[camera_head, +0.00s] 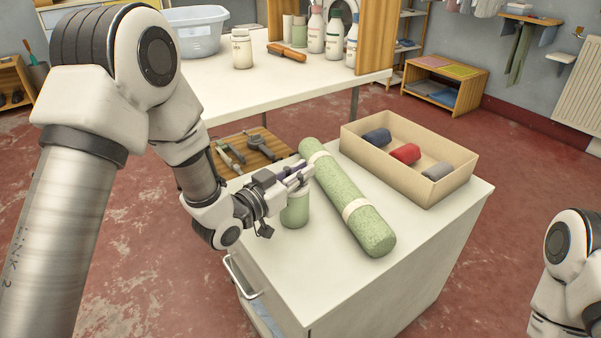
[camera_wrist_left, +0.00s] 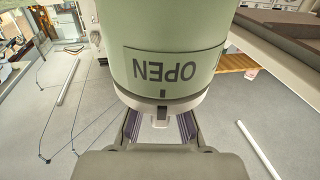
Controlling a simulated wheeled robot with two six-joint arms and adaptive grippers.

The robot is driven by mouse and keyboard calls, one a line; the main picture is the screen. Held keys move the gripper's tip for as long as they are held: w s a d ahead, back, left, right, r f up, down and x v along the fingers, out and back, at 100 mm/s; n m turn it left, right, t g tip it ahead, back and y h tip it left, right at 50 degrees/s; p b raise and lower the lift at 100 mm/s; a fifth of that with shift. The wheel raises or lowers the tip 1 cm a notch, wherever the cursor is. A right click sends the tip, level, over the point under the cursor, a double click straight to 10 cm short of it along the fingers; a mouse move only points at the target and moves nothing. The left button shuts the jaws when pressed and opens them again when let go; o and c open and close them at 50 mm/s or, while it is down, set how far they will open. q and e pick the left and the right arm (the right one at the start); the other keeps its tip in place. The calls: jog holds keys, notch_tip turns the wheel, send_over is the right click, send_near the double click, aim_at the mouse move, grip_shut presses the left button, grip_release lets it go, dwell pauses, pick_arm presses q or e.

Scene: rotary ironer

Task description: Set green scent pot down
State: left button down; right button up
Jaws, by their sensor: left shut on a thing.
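The green scent pot (camera_head: 295,209) is upright at the left part of the white cabinet top (camera_head: 340,285), left of the green roll. I cannot tell whether its base touches the top. My left gripper (camera_head: 297,179) is shut on the pot's upper end. In the left wrist view the pot (camera_wrist_left: 168,35) fills the upper middle, with an upside-down "OPEN" label, and its pale end sits between my fingers (camera_wrist_left: 160,122). Of my right arm only a link shows at the lower right; its gripper is out of view.
A speckled green roll (camera_head: 345,195) with pale bands lies diagonally close beside the pot. A cardboard tray (camera_head: 440,190) with rolled cloths stands behind it. A wooden board (camera_head: 235,165) with dark tools lies behind my gripper. The cabinet top's front right is clear.

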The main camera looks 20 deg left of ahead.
pick_arm(q)
jog(key=c, duration=1.2)
grip_release()
jog(key=shift+f, duration=0.15)
jog(key=shift+s+a+r, duration=0.1)
jog(key=shift+s+r, duration=0.05)
jog(key=shift+r, duration=0.05)
jog(key=p+v, duration=0.2)
jog(key=v, duration=0.9)
jog(key=shift+s+a+p, duration=0.1)
jog(key=shift+s+p, duration=0.2)
